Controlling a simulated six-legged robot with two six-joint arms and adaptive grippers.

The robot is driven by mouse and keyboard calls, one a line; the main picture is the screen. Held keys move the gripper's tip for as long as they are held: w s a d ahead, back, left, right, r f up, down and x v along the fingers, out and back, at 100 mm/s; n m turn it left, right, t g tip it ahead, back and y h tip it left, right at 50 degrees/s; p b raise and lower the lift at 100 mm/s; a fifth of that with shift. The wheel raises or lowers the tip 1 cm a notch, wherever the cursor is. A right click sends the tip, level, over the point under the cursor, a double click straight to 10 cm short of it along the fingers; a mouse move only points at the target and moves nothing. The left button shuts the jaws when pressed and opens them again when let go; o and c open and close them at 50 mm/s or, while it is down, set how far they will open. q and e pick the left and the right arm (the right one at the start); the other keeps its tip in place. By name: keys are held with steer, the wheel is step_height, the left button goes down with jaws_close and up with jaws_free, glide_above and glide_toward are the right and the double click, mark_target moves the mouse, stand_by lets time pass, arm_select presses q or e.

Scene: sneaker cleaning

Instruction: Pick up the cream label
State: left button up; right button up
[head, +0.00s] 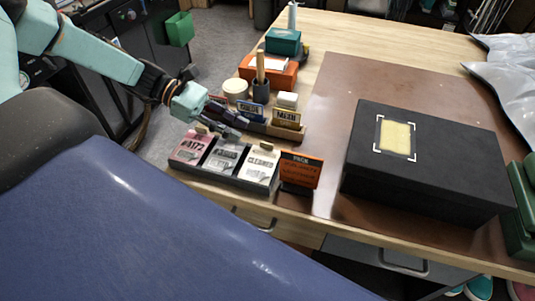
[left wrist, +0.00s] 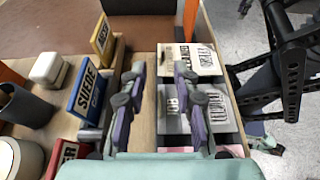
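A cream label card (head: 260,164) with dark print lies in the right compartment of a black three-part tray (head: 228,184); it also shows in the left wrist view (left wrist: 196,60). A grey card (head: 224,156) lies in the middle compartment and a pink card (head: 190,147) in the left one. My left gripper (head: 232,118) is above the back of the tray. In the left wrist view its two fingers (left wrist: 160,88) are apart with nothing between them. My right gripper is not in view.
A black box (head: 425,190) with a pale yellow patch (head: 396,139) inside white corner marks stands on the brown mat (head: 335,115). An orange sign (head: 300,170) stands right of the tray. Small signs, including a yellow one (head: 287,118), stand behind it.

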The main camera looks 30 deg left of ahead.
mark_target(262, 148)
arm_select(q)
steer(key=shift+w+a+f, duration=0.1)
steer(key=shift+w+f, duration=0.05)
steer(key=shift+w, duration=0.15)
steer(key=shift+w+f, duration=0.15)
steer(key=shift+d+f+b, duration=0.15)
steer(key=shift+d+b, duration=0.2)
steer(key=shift+d, duration=0.05)
steer(key=d, duration=0.2)
steer(key=d+b, duration=0.1)
steer(key=shift+s+f, duration=0.25)
steer(key=shift+f, duration=0.1)
steer(key=b+x, duration=0.1)
steer(key=x, duration=0.2)
steer(key=shift+w+d+f+b, duration=0.25)
steer(key=shift+w+b, duration=0.1)
steer(key=shift+w, duration=0.1)
steer(key=shift+s+r, duration=0.25)
steer(key=shift+c, duration=0.2)
steer(key=shift+w+f, duration=0.15)
steer(key=shift+w, duration=0.15)
jaws_close()
steer(key=shift+s, duration=0.2)
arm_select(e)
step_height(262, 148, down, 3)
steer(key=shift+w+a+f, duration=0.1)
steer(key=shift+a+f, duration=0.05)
